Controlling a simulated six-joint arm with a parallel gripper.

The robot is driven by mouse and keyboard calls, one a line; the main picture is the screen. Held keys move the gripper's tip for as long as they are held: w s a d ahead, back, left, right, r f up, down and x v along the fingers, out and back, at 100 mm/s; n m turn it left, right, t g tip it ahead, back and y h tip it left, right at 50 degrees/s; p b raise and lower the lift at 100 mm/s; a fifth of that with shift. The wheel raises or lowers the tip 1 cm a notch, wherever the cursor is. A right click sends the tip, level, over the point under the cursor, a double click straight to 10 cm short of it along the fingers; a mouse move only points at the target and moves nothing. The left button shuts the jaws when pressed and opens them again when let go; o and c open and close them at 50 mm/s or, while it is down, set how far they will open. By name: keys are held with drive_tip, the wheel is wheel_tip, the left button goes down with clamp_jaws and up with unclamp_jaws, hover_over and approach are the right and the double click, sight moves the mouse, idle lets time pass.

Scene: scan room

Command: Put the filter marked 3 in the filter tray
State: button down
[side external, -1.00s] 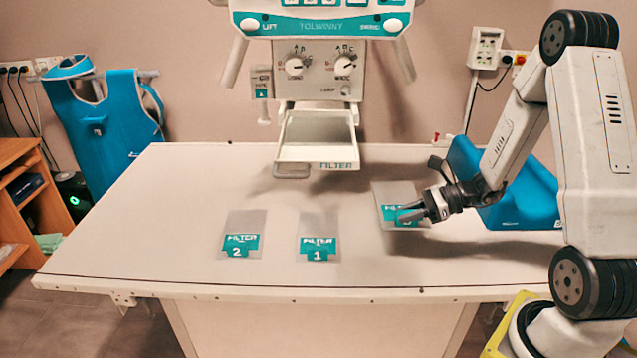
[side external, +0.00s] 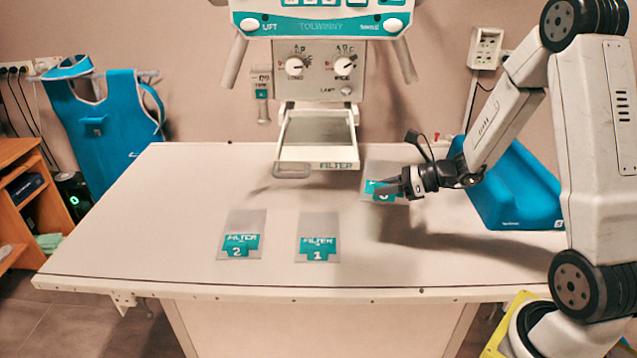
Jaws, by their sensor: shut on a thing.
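My gripper (side external: 392,188) is shut on the filter marked 3 (side external: 376,170), a thin grey plate with a teal label. It holds the plate above the table, to the right of and a little below the filter tray. The fingers cover part of the label. The filter tray (side external: 318,163) is an open pulled-out drawer with a white front marked FILTER, under the machine head. It looks empty. The filter marked 2 (side external: 240,226) and the filter marked 1 (side external: 318,228) lie flat on the table, apart from each other.
The white table (side external: 150,225) has free room at the left and in the front. A blue wedge cushion (side external: 520,190) stands at the right behind my arm. The machine head with two dials (side external: 320,68) hangs above the tray, with handles on both sides.

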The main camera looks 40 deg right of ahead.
drive_tip(key=w+a+r+m+t+h, duration=0.25)
drive_tip(key=w+a+r, duration=0.2)
drive_tip(key=r, duration=0.45)
drive_tip(key=s+a+f+n+g+y, duration=0.3)
drive_tip(key=s+a+n+g+y, duration=0.5)
drive_tip(key=s, duration=0.4)
drive_tip(key=s+a+r+n+g, duration=0.2)
drive_tip(key=a+r, duration=0.1)
drive_tip(key=a, duration=0.5)
drive_tip(key=s+a+r+n+g, duration=0.1)
drive_tip(key=a+r+n+g, duration=0.25)
drive_tip(key=a, duration=0.35)
drive_tip(key=s+a+r+n+g, duration=0.2)
drive_tip(key=a+r, duration=0.2)
drive_tip(key=a, duration=0.4)
drive_tip(key=w+d+r+m+t+h, duration=0.2)
drive_tip(key=w+d+r+m+t, duration=0.2)
drive_tip(key=w+d, duration=0.3)
drive_tip(key=w+d+r+m+t+h, duration=0.1)
drive_tip(key=w+d+r+m+t, duration=0.3)
drive_tip(key=d, duration=0.7)
drive_tip(key=shift+w+r+m+t+h, duration=0.2)
drive_tip(key=shift+w+m+t+h, duration=0.15)
drive_tip(key=shift+w+m+t, duration=1.55)
drive_tip(key=shift+w+n+g, duration=0.3)
drive_tip(key=shift+w+n, duration=0.1)
drive_tip(key=shift+n, duration=0.1)
